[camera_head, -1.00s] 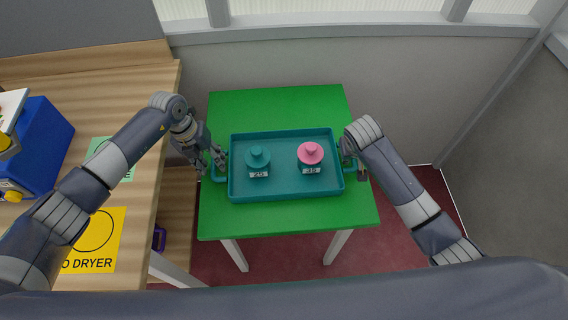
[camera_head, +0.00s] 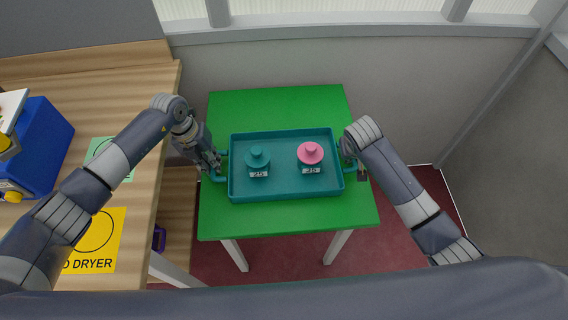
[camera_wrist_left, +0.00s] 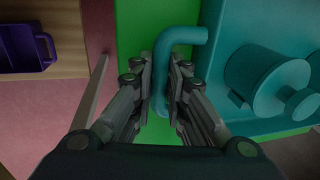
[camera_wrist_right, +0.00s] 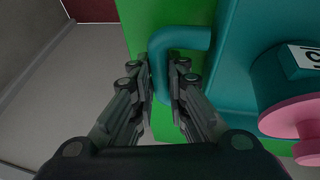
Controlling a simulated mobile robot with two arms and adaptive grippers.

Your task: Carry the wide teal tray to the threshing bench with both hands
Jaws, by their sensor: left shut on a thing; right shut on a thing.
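The wide teal tray (camera_head: 285,190) is on or just above the green table (camera_head: 280,108); I cannot tell if it touches. It holds a teal knobbed weight (camera_head: 257,160) on the left and a pink-topped one (camera_head: 311,153) on the right, both with number labels. My left gripper (camera_head: 217,168) is shut on the tray's left handle, which shows between its fingers (camera_wrist_left: 165,85) in the left wrist view. My right gripper (camera_head: 358,172) is shut on the right handle, seen between its fingers (camera_wrist_right: 165,80) in the right wrist view.
A wooden bench (camera_head: 130,75) stands at the left with a blue machine (camera_head: 38,140), a green card (camera_head: 100,150) and a yellow dryer sign (camera_head: 95,240). A purple object (camera_wrist_left: 25,48) sits low beside it. A grey wall (camera_head: 270,60) is behind the table.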

